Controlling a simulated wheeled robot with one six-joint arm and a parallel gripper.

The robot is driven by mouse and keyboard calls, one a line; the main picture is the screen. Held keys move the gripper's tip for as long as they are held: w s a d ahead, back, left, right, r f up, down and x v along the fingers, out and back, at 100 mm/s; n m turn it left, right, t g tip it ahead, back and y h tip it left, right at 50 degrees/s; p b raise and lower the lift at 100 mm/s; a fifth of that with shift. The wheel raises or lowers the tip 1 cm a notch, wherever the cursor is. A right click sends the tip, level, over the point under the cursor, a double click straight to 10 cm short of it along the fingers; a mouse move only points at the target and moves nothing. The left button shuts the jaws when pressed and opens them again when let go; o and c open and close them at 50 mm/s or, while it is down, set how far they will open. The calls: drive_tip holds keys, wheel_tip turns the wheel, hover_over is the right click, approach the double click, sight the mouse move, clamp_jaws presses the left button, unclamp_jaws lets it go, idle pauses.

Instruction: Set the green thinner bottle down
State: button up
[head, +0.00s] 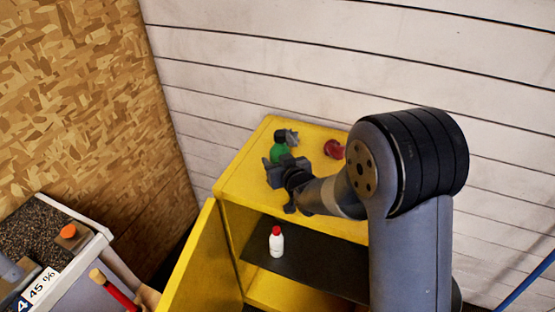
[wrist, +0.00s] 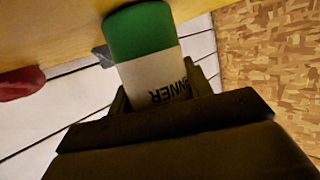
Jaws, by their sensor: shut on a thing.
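The green thinner bottle (head: 279,153) is in my gripper (head: 284,166), over the top of the yellow cabinet in the head view. In the wrist view the bottle (wrist: 140,33) shows a green end and a pale label with dark letters ending in "NNER". My gripper (wrist: 160,92) is shut on it around the label, and the jaws hide part of the bottle. The green end is close to the yellow cabinet top (head: 245,172); I cannot tell whether it touches.
A red object (head: 333,149) stands on the cabinet top to the right of the bottle. A white bottle with a red cap (head: 276,242) stands on the dark shelf inside. The yellow cabinet door (head: 205,265) is open. A speckled worktop (head: 48,245) is at the left.

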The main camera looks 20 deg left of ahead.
drive_tip(key=shift+f, duration=0.15)
drive_tip(key=o, duration=1)
drive_tip(key=shift+r, duration=0.25)
drive_tip(key=b+v, duration=0.2)
drive_tip(key=v, duration=1)
